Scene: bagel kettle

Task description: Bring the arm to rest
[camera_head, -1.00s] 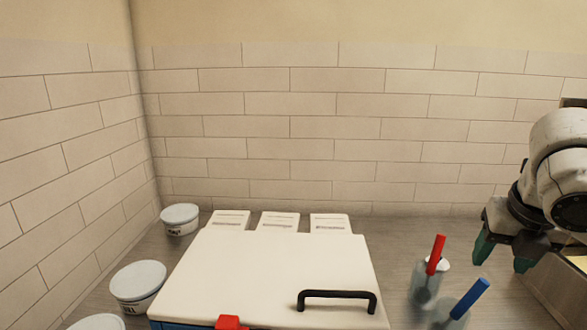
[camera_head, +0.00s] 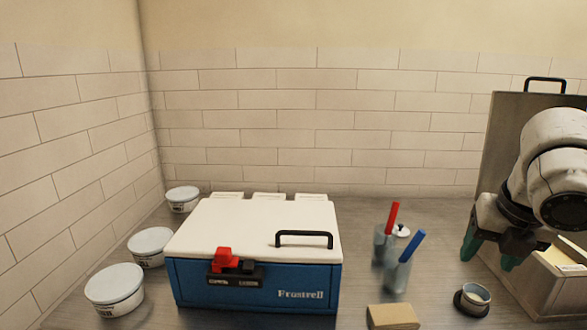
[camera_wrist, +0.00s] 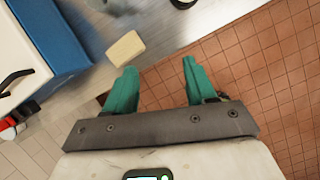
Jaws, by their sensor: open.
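My gripper (camera_head: 487,252) is at the right of the head view, with its green fingers pointing down and spread apart. It holds nothing. In the wrist view my gripper (camera_wrist: 157,82) shows two separate green fingers with empty space between them. Beneath them are the counter edge and a tiled floor (camera_wrist: 262,75). In the head view my gripper appears in front of an open box with a raised lid (camera_head: 497,125); I cannot tell how far apart they are.
A blue cooler (camera_head: 250,287) with a closed white lid stands on the counter. Several white tubs (camera_head: 115,287) line the left wall. Two glasses (camera_head: 397,275) hold a red and a blue stick. A tan block (camera_head: 392,317) and a small cup (camera_head: 472,299) are near the front.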

